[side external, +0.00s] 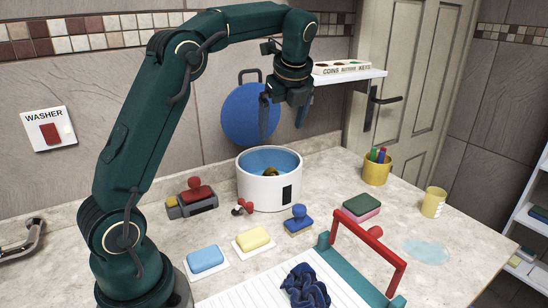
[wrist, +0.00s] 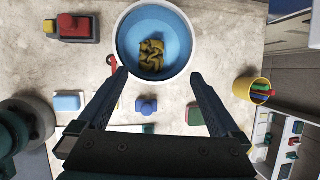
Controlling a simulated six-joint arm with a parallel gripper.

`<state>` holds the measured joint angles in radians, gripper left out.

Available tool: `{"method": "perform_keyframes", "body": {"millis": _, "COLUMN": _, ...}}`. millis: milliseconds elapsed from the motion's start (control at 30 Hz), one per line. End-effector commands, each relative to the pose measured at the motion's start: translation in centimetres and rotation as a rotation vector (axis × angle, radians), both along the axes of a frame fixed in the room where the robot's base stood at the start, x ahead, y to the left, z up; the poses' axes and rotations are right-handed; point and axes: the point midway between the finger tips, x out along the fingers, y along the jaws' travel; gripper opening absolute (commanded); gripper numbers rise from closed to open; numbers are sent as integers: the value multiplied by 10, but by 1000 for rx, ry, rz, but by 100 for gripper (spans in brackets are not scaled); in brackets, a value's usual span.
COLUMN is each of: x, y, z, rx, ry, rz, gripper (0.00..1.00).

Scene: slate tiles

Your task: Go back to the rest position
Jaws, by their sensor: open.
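My gripper (side external: 283,130) is raised above the white tub (side external: 256,190), below the end of my bent arm. Its two fingers point down, spread apart, with nothing between them. In the wrist view, my gripper (wrist: 159,76) shows its fingertips wide apart near the lower rim of the tub (wrist: 120,42). A crumpled dark yellow cloth (wrist: 151,54) lies inside on the blue bottom. Only a little of the cloth (side external: 270,172) shows over the rim in the side view.
A round blue lid (side external: 250,115) leans on the wall behind. A shelf (side external: 350,78) holds a labelled box.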

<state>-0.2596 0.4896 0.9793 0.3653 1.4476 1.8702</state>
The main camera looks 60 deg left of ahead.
Motion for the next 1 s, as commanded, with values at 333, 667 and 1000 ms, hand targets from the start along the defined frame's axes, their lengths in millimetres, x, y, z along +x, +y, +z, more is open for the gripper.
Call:
{"method": "perform_keyframes", "body": {"millis": 333, "x": -66, "y": -78, "z": 48, "rx": -150, "ry": -287, "rz": 155, "gripper": 100}}
{"method": "perform_keyframes", "body": {"millis": 667, "x": -145, "y": -140, "z": 20, "rx": -483, "ry": -535, "rz": 627, "gripper": 100}}
{"method": "perform_keyframes", "body": {"millis": 1000, "x": -189, "y": -170, "z": -43, "rx": -760, "ry": -584, "rz": 1327, "gripper": 100}}
